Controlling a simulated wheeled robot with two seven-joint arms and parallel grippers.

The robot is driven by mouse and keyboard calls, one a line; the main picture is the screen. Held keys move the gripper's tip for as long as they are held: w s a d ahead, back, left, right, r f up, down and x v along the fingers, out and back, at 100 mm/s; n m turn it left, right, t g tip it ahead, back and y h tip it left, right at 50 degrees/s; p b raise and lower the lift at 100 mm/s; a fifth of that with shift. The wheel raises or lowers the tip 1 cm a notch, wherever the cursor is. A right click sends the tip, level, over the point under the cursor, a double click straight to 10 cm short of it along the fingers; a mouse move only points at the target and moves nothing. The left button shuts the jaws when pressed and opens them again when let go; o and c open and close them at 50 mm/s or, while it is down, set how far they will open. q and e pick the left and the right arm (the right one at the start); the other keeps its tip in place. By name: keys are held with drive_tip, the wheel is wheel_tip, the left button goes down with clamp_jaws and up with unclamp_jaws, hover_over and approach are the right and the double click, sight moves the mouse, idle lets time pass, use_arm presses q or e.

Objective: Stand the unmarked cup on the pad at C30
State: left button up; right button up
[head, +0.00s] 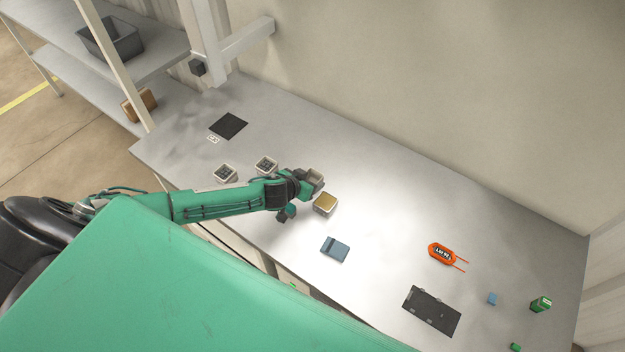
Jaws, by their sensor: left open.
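A black square pad (229,126) lies at the far left of the table, with a small white label (213,139) beside it; its lettering is too small to read surely. Two pale square cups with dark insides stand in front of it, one on the left (225,173) and one on the right (266,165). A pale cup with a yellow-brown top (325,204) stands just right of my left gripper (304,199), which is open. Another pale cup-like thing (315,178) is partly hidden behind the gripper. I cannot tell which cup is unmarked. My right gripper is out of view.
A blue-grey box (335,249) lies near the front edge. The middle back of the table is clear.

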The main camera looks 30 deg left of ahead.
use_arm(q)
drive_tip(key=shift+w+f, duration=0.35)
drive_tip(key=shift+w, duration=0.05)
drive_tip(key=shift+c, duration=0.2)
drive_tip(key=c, duration=0.8)
drive_tip(key=shift+o, duration=0.2)
drive_tip(key=shift+r, duration=0.1)
